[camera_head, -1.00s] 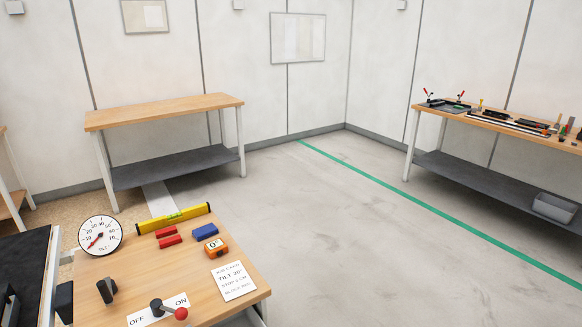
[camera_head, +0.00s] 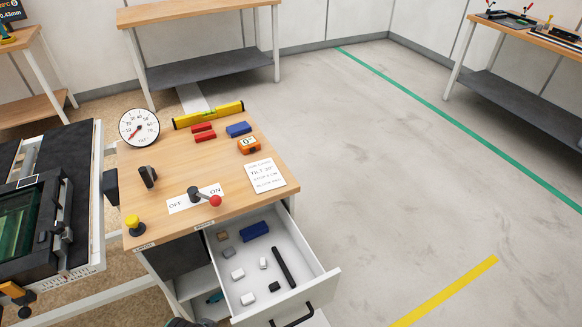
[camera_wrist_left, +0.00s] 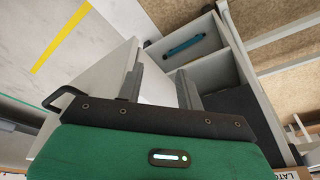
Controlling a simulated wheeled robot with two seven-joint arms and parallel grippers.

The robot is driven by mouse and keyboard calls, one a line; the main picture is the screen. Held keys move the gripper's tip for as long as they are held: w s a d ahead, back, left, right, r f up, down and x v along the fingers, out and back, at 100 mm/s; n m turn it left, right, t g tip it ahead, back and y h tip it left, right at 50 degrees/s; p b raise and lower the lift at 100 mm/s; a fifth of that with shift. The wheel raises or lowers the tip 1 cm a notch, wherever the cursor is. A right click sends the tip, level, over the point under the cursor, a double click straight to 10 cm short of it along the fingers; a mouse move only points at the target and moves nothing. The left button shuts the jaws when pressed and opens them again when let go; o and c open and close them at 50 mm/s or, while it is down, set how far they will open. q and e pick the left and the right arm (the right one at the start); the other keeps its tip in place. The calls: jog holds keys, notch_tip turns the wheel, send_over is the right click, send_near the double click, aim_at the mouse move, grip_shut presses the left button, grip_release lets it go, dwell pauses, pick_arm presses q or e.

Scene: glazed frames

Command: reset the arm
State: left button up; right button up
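My left gripper (camera_wrist_left: 159,85) shows in the left wrist view with its two grey fingers spread and a gap between them. A pale panel shows behind the gap, and I see nothing held. The black drawer handle (camera_wrist_left: 58,98) is to the left of the fingers, apart from them. In the head view only a dark bit of what seems to be my left arm shows at the bottom edge, beside the open drawer (camera_head: 325,279). The drawer's handle (camera_head: 292,318) is at its front. My right arm and gripper are in neither view.
The wooden bench top (camera_head: 165,178) carries a dial gauge (camera_head: 139,128), a yellow level (camera_head: 208,114) and a red-knobbed lever (camera_head: 205,197). The drawer holds several small items. A teal object (camera_wrist_left: 184,45) lies in an open shelf.

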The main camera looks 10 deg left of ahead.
pick_arm(q)
jog(key=s+f+g+b, duration=0.1)
jog(key=s+f+b, duration=0.25)
jog(key=f, duration=2.35)
jog(key=s+a+f, duration=0.2)
jog(key=s+f, duration=0.7)
jog(key=s+a+f+g+b, duration=0.1)
jog(key=s+f, duration=0.8)
jog(key=shift+s+a+f+b, duration=0.25)
jog(key=shift+a+b, duration=0.05)
jog(key=shift+a, duration=0.05)
